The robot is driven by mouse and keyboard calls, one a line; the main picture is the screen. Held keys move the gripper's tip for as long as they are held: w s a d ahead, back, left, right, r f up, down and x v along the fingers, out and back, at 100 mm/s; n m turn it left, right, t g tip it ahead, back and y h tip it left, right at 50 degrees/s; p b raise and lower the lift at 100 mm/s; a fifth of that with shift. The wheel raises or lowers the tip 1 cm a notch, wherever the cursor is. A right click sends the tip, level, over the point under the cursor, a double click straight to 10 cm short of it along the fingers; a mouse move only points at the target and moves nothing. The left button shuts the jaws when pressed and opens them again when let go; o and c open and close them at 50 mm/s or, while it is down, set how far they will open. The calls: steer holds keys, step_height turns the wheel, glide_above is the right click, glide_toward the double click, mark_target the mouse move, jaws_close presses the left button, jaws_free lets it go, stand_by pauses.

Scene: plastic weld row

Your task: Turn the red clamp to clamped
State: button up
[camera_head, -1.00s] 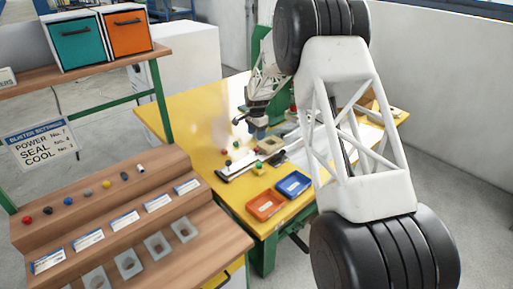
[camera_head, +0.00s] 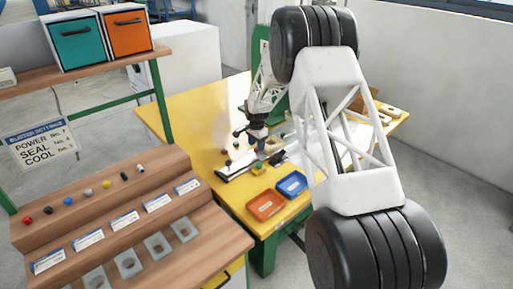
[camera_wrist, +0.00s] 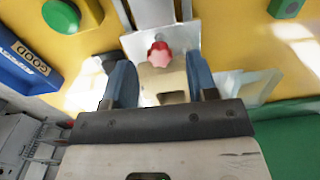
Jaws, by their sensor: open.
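The red clamp (camera_wrist: 160,54) is a small lobed red knob, seen in the wrist view at the top middle, on a grey metal rail. My gripper (camera_wrist: 162,85) is open, with its two blue-grey fingers on either side of a beige block below the knob in the picture. The knob lies just beyond the fingertips, between their lines, and I see no contact. In the head view my gripper (camera_head: 256,134) is low over the yellow table, beside the rail fixture (camera_head: 236,171). The clamp is too small to tell there.
A blue bin (camera_head: 292,184) and an orange bin (camera_head: 266,205) stand at the table's front edge. A green knob (camera_wrist: 61,16) on a yellow base is near the blue bin in the wrist view. A wooden shelf (camera_head: 150,215) with coloured knobs is at the left.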

steer(key=shift+f, duration=0.85)
steer(key=c, duration=0.9)
steer(key=shift+n, duration=1.4)
